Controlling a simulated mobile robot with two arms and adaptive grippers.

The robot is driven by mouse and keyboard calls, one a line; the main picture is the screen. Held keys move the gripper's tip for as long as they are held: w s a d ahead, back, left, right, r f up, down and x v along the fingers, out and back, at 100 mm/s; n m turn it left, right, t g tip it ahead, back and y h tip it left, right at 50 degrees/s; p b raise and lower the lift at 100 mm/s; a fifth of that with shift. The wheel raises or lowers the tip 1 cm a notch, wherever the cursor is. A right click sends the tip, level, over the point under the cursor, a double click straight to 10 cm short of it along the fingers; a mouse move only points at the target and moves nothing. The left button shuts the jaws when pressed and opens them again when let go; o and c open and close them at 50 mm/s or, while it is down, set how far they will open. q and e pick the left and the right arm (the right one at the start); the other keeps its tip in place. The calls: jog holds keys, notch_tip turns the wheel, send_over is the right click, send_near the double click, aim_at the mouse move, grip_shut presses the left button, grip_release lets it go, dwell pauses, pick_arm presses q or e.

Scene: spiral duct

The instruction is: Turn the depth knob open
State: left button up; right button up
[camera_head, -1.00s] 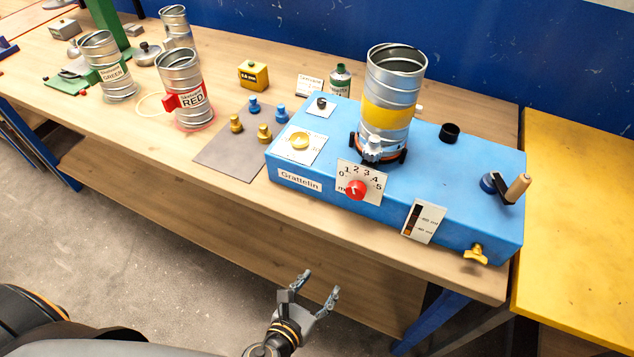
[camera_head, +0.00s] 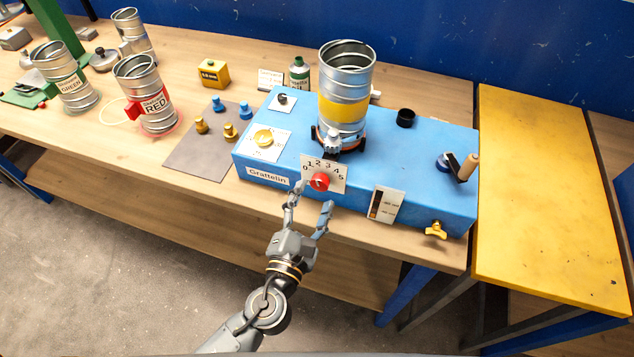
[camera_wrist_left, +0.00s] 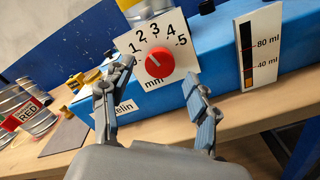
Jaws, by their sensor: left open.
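The depth knob (camera_head: 320,181) is a red round knob with a white mark, on a white dial plate (camera_head: 336,169) numbered 0 to 5 in mm. It sits on the front of the blue Grattelin machine (camera_head: 400,160). In the left wrist view the knob (camera_wrist_left: 159,62) shows between and beyond my fingers, its white mark pointing up and left, towards the low numbers. My left gripper (camera_head: 309,204) is open and empty, just in front of and below the knob, apart from it as far as I can see. My right gripper is not in view.
A duct with a yellow band (camera_head: 343,108) stands on the machine. A level gauge (camera_head: 385,204), a yellow wing knob (camera_head: 436,230) and a crank (camera_head: 466,167) are to the right. The red-labelled duct (camera_head: 148,95) and small coloured knobs on a grey mat (camera_head: 190,158) are left.

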aim_at(318, 186)
pick_arm(q)
jog(key=shift+x, duration=1.15)
jog(key=shift+w+d, duration=0.1)
jog(key=shift+w, duration=0.3)
jog(key=c, duration=1.2)
